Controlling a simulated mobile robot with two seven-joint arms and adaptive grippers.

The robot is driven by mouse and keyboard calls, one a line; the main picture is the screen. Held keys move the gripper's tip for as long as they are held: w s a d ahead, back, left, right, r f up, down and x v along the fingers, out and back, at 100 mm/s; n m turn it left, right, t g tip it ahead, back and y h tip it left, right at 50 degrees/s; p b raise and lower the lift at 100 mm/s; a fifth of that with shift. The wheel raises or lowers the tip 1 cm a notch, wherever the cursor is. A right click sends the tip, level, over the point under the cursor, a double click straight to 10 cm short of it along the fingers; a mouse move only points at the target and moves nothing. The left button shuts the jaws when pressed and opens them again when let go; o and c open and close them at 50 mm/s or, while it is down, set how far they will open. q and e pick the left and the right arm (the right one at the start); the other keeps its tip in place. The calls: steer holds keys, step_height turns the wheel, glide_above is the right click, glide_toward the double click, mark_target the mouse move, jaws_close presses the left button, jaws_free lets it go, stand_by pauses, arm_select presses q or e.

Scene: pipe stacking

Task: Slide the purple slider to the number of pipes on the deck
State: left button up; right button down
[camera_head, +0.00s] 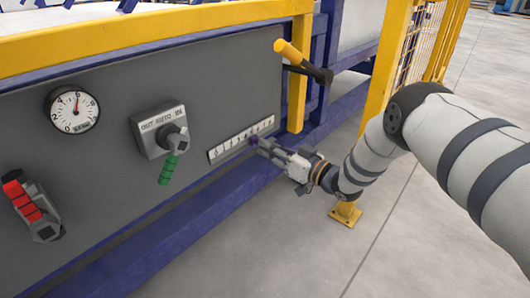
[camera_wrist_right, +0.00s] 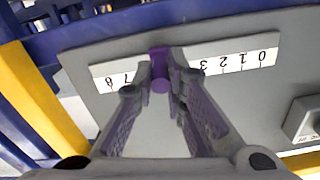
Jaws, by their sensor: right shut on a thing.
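The purple slider (camera_head: 254,139) sits on a white numbered scale (camera_head: 232,145) on the grey panel. In the right wrist view the slider (camera_wrist_right: 160,72) stands between my fingertips, partway along the scale (camera_wrist_right: 225,64). The numerals 0 and 3 show to its right in that view; the numerals right at the slider are hidden by the fingers. My right gripper (camera_head: 262,146) comes from the right and is shut on the slider; its fingers also fill the wrist view (camera_wrist_right: 160,86). My left gripper is not in view. No pipes can be made out on the deck.
A yellow-tipped lever (camera_head: 290,54) sticks out above my right gripper. A yellow post (camera_head: 385,85) stands behind my arm. The floor below is clear.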

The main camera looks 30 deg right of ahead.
steer(key=c, duration=1.6)
jaws_free()
steer(key=v, duration=1.2)
steer(key=shift+s, duration=0.1)
